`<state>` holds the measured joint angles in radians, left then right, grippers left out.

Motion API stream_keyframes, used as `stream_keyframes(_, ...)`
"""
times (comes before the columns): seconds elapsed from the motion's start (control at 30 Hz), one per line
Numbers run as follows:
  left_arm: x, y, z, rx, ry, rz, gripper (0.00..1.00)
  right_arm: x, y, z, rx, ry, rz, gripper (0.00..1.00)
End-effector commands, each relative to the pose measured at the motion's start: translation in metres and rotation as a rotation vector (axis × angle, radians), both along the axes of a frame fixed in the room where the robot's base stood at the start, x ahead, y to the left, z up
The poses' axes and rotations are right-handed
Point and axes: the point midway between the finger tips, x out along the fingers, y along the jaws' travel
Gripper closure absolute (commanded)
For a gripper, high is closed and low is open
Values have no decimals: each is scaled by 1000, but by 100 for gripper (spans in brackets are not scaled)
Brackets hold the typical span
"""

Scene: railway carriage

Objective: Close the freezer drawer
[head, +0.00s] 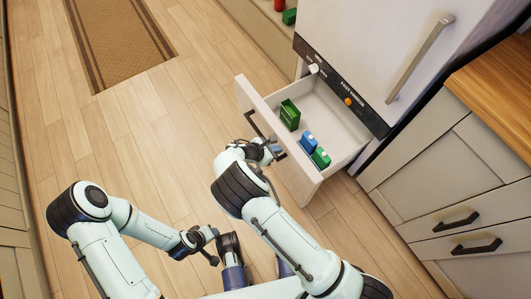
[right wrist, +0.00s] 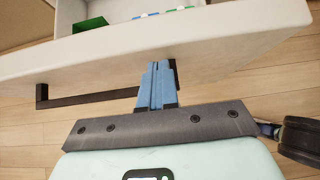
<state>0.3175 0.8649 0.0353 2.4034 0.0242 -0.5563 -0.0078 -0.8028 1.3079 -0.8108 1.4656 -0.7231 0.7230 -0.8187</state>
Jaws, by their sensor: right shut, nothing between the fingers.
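The freezer drawer (head: 297,150) stands pulled out from the white fridge-freezer, with its pale front panel facing my arms. Its dark bar handle (head: 262,130) also shows in the right wrist view (right wrist: 75,101). My right gripper (head: 276,153) is at the outer face of the front panel, beside the handle. In the right wrist view its blue fingers (right wrist: 160,68) are shut together and empty, with the tips at the panel; whether they touch is hard to tell. My left gripper (head: 212,246) hangs low over the floor, away from the drawer, its fingers apart.
Inside the drawer are a green box (head: 289,115), a blue carton (head: 308,140) and a green carton (head: 321,157). The freezer body (head: 365,50) has a long door handle. A cabinet (head: 450,185) stands at right. Wooden floor lies open at left, with a brown rug (head: 118,40).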

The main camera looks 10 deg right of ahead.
Motion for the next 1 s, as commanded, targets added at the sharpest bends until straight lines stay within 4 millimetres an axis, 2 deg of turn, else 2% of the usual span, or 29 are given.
stream_keyframes(0.2, 4, 2, -2, 5, -10, 4, 57, 5, -14, 0, 1, 0, 0, 100)
stream_keyframes(0.73, 4, 2, -2, 4, -10, 4, 57, 7, -20, 0, 2, 1, -1, 100)
stream_keyframes(0.87, 3, 2, -2, 4, -9, 4, 57, 11, -31, 0, 1, 0, -3, 100)
stream_keyframes(1.0, 3, 1, -2, 3, -8, 2, 57, 17, -50, 0, 0, 0, -4, 100)
